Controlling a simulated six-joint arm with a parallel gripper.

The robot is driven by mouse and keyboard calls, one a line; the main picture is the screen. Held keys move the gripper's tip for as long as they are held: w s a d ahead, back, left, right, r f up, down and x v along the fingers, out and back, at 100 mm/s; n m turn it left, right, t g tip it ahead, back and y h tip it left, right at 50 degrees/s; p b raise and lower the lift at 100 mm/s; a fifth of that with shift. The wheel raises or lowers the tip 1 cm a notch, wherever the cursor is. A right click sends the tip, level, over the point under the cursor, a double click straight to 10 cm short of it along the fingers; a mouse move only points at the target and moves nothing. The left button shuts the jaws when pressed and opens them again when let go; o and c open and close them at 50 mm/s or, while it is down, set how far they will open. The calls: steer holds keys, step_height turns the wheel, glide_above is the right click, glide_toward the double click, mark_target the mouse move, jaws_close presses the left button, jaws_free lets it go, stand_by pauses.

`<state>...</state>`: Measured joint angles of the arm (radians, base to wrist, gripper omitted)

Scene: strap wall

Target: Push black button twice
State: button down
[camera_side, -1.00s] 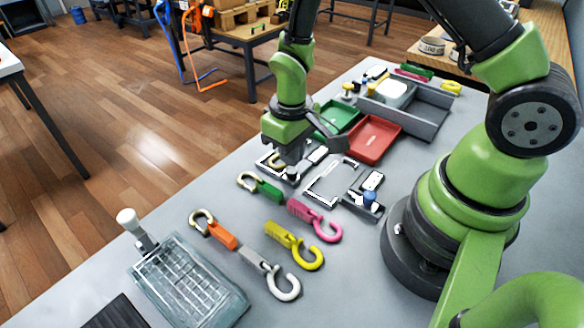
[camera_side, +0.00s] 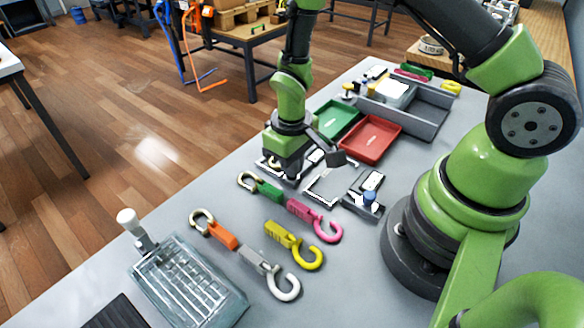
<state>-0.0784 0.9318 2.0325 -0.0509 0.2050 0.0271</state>
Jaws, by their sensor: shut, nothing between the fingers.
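I cannot pick out a black button for sure in the side view. A small panel with white-edged plates (camera_side: 267,163) lies on the grey table, partly covered by my gripper. My gripper (camera_side: 291,177) points down over this panel, shut and empty. Its tips are dark and small, so I cannot tell whether they touch the panel. A second small dark unit with a white plate and a blue knob (camera_side: 369,196) stands to the right of my gripper. A white rectangular outline (camera_side: 325,188) lies between them.
Colored hooks lie in front: green (camera_side: 266,188), pink (camera_side: 312,218), orange (camera_side: 220,233), yellow (camera_side: 290,245) and grey (camera_side: 265,268). A green tray (camera_side: 336,118), a red tray (camera_side: 370,137) and a grey bin (camera_side: 425,115) stand behind. A clear-lidded box (camera_side: 188,283) is at front left.

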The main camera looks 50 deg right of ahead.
steer(key=shift+r, duration=2.55)
step_height(320, 180, up, 4)
steer(key=shift+f, duration=3.1)
